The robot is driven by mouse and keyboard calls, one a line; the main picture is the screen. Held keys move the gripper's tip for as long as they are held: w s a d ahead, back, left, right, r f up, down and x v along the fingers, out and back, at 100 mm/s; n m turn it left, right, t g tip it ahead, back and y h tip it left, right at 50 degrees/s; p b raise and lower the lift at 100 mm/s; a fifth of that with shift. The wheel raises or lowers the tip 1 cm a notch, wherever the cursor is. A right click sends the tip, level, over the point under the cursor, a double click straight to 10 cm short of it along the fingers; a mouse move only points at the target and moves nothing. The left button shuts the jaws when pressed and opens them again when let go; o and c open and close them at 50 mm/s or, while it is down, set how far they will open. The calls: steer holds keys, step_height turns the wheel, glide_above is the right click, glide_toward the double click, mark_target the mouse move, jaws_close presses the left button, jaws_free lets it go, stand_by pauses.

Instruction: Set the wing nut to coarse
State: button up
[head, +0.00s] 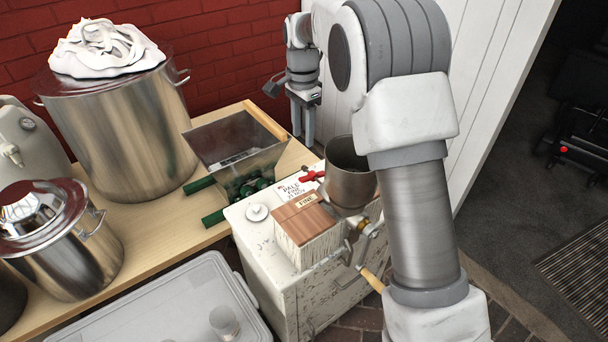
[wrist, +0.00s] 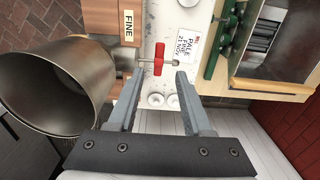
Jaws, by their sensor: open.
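The red wing nut (wrist: 159,59) sits on a thin metal rod beside the steel hopper (wrist: 60,95). In the wrist view its long side runs up and down the picture, between and just beyond my fingertips. My gripper (wrist: 159,77) is open and empty, one finger on each side of the nut's line. In the head view the wing nut (head: 312,176) lies left of the hopper (head: 349,180), and my gripper (head: 303,138) is above and behind it. A wooden block (head: 304,217) bears a label reading FINE (head: 306,200). No coarse mark is readable.
A card (head: 292,188) reading PALE FINE 21 NOV lies on the white cabinet (head: 262,238). A metal bin with green rails (head: 237,150) stands left of it. A crank with a wooden grip (head: 372,279) hangs in front. Large steel pots (head: 125,125) fill the table's left.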

mark_target(303, 178)
step_height(303, 178, down, 14)
steer(key=b, duration=0.4)
steer(key=shift+r, duration=0.2)
steer(key=shift+c, duration=0.3)
jaws_close()
